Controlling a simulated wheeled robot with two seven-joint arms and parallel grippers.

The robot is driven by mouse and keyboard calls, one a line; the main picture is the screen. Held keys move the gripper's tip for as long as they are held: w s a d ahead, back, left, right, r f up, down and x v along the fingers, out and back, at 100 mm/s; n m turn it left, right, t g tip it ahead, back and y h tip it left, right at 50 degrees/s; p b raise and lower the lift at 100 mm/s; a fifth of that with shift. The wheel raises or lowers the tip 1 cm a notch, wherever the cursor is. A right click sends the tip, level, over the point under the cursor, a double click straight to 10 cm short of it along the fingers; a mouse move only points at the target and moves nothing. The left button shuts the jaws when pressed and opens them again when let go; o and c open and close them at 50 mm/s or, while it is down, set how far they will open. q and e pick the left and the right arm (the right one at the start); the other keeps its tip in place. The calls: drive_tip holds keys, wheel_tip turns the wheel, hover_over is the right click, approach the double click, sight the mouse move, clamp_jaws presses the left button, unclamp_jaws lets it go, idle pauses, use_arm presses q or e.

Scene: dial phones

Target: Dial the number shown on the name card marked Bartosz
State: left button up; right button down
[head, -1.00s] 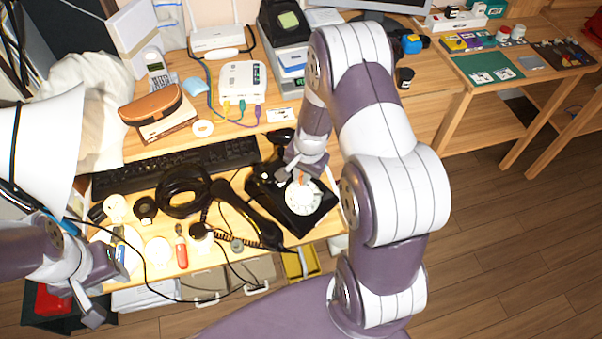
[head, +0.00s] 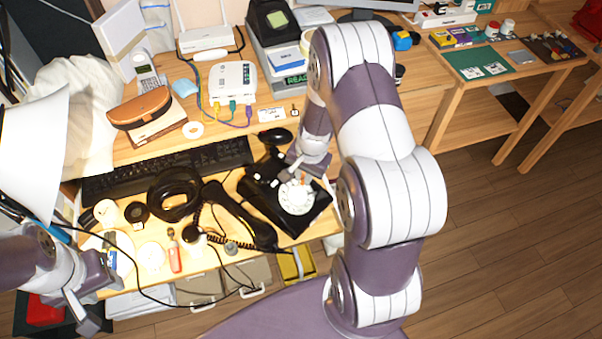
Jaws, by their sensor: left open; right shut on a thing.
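The black rotary phone (head: 262,203) with a white dial (head: 297,197) sits at the right front of the desk. Its black handset (head: 243,215) lies off to the left, on a coiled cord. My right gripper (head: 298,176) is over the upper edge of the dial, shut on a small thin thing mostly hidden by the fingers. I cannot tell whether it touches the dial. A small white card (head: 271,114) lies behind the mouse; its writing is too small to read, so I cannot tell if it is marked Bartosz. My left gripper (head: 104,293) is open and empty at the desk's front left.
A black keyboard (head: 165,168), a mouse (head: 275,137) and black headphones (head: 174,194) crowd the desk. A white router box (head: 233,80) with cables stands behind. A white lamp shade (head: 32,150) is at left. More cards lie on a green mat (head: 467,59) at right.

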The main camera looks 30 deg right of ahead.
idle(0.3)
drive_tip(key=shift+s+d+f+b, duration=0.2)
drive_tip(key=shift+s+f+b, duration=0.05)
drive_tip(key=shift+s+b, duration=0.1)
drive_tip(key=shift+s+d, duration=0.1)
drive_tip(key=shift+s, duration=0.1)
